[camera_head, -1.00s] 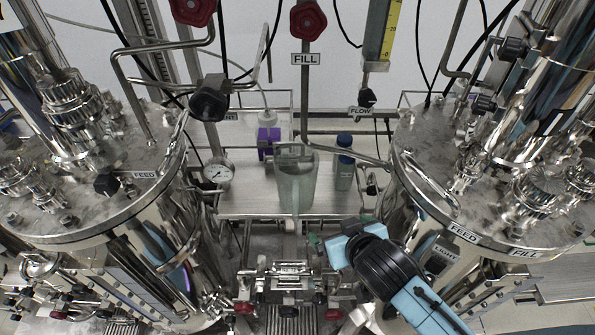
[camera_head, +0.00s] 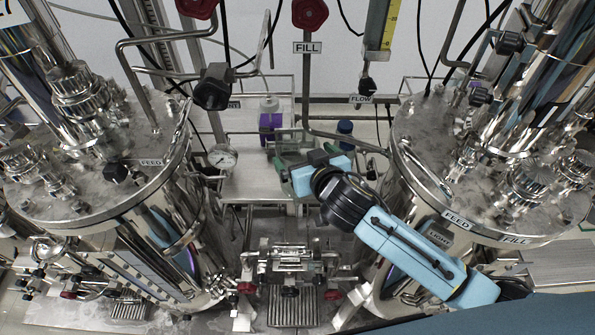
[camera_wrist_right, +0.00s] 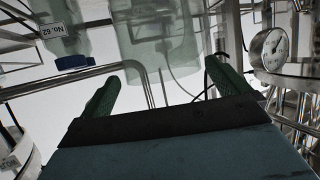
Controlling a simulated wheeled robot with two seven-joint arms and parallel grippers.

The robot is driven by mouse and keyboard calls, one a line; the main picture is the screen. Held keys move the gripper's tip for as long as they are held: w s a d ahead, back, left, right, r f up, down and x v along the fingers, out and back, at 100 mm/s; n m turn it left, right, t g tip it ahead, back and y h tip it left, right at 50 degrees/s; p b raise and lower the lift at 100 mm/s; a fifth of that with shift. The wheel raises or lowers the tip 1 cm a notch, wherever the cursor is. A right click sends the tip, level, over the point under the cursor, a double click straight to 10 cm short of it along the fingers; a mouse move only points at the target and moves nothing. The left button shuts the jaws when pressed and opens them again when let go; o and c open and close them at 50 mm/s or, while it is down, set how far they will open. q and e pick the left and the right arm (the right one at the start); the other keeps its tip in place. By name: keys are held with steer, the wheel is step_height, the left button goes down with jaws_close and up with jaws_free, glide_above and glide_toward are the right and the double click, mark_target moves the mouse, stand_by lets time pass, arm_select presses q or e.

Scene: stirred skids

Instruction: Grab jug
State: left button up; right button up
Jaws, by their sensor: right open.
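The jug is a clear, greenish, see-through vessel (camera_head: 291,140) on the metal shelf between the two steel tanks. In the head view my right gripper (camera_head: 295,158) is in front of it and hides most of it. In the right wrist view the jug (camera_wrist_right: 160,45) stands ahead, between the lines of the two green fingers (camera_wrist_right: 163,82). The fingers are spread apart with nothing between them that I can see held. Whether they touch the jug I cannot tell. My left gripper is not in view.
A purple-labelled bottle (camera_head: 270,125) stands left of the jug and a blue-capped bottle (camera_head: 345,130) right of it. A pressure gauge (camera_head: 222,158) is at the left. Steel tanks (camera_head: 95,175) flank the shelf (camera_head: 250,185); pipes and a red FILL valve (camera_head: 309,13) hang above.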

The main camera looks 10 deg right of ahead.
steer(key=x, duration=0.5)
steer(key=shift+r+p, duration=0.2)
steer(key=shift+p, duration=0.15)
steer(key=c, duration=1.1)
